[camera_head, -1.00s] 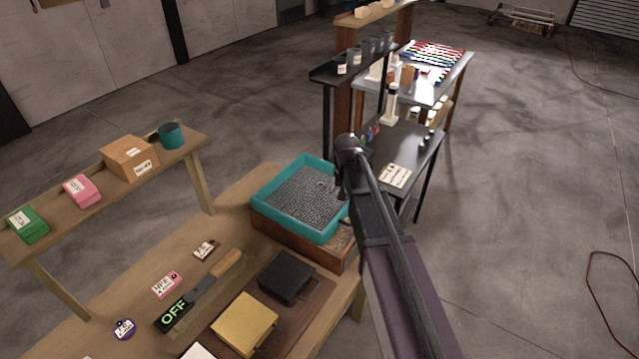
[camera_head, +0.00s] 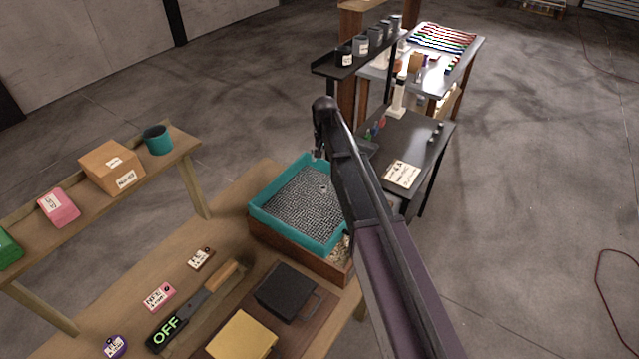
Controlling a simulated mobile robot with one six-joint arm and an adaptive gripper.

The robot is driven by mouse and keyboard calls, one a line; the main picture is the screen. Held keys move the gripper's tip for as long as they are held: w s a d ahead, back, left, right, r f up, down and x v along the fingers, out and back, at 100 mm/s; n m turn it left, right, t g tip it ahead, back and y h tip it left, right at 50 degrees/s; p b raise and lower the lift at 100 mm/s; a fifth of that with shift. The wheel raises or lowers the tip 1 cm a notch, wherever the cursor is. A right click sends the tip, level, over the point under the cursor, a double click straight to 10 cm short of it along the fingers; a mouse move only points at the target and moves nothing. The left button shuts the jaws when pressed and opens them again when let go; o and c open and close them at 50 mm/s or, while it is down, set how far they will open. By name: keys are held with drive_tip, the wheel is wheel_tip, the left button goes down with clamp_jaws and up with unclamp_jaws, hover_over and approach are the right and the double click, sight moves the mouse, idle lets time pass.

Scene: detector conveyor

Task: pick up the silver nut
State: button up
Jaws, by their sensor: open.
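A teal tray (camera_head: 268,221) with grey mesh-like contents stands on a wooden box on the workbench. A small silver ring-shaped thing (camera_head: 323,188), which looks like the silver nut, lies on the grey surface near the tray's right side. My arm reaches in from the lower right. My gripper (camera_head: 318,154) hangs at its far end, small and dark, near the tray's back edge in the picture and apart from the nut. It is open with nothing seen in it. My arm hides the tray's right edge.
The workbench holds a detector wand marked OFF (camera_head: 168,332), a black box (camera_head: 287,290), a yellow box (camera_head: 241,337) and small tags. A raised shelf (camera_head: 188,150) at left carries boxes and a teal cup (camera_head: 157,140). A dark table (camera_head: 428,150) stands behind the arm.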

drive_tip(key=shift+w, duration=0.55)
drive_tip(key=shift+s, duration=0.1)
drive_tip(key=b, duration=0.9)
hover_over(323, 188)
wheel_tip(323, 188, down, 8)
drive_tip(key=shift+d+f, duration=0.1)
drive_tip(key=shift+f, duration=0.15)
drive_tip(key=shift+f, duration=0.1)
wheel_tip(323, 188, down, 5)
drive_tip(key=b, duration=0.5)
idle(0.7)
clamp_jaws()
